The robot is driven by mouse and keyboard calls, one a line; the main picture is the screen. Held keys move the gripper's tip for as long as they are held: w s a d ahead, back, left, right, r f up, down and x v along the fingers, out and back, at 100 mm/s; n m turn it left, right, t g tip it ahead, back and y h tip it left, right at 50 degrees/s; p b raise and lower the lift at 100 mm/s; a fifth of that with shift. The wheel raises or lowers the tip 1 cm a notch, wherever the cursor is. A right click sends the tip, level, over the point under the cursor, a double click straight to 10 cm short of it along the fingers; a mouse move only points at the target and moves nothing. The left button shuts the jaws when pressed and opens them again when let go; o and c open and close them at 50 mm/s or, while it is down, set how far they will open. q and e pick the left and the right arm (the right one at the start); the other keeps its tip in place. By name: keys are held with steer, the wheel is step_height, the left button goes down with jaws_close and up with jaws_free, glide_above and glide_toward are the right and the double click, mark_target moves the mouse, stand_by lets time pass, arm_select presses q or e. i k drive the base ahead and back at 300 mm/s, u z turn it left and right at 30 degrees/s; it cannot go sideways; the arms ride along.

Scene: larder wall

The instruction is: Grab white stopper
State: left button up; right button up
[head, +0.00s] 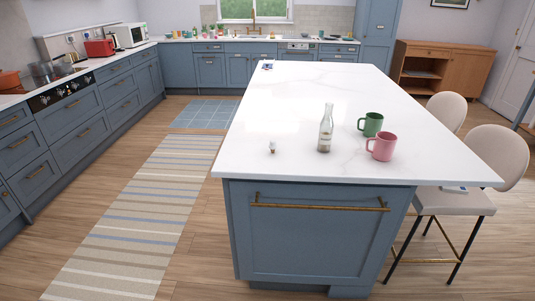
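A small white stopper (272,147) stands on the white island top (300,100), near its front left part. A clear glass bottle (325,130) stands upright to the right of the stopper, apart from it. The stopper is small in the picture, so its fine shape is hard to tell. Neither of my grippers shows in the head view.
A green mug (371,124) and a pink mug (382,147) stand right of the bottle. Cream stools (496,150) stand along the island's right side. A brass rail (320,207) crosses the island's front panel. The floor to the left has a striped rug (145,215).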

mark_target(273, 145)
steer(key=u, duration=0.65)
steer(key=i, duration=0.6)
steer(key=u, duration=0.45)
steer(key=i, duration=1.05)
steer(key=z, duration=0.6)
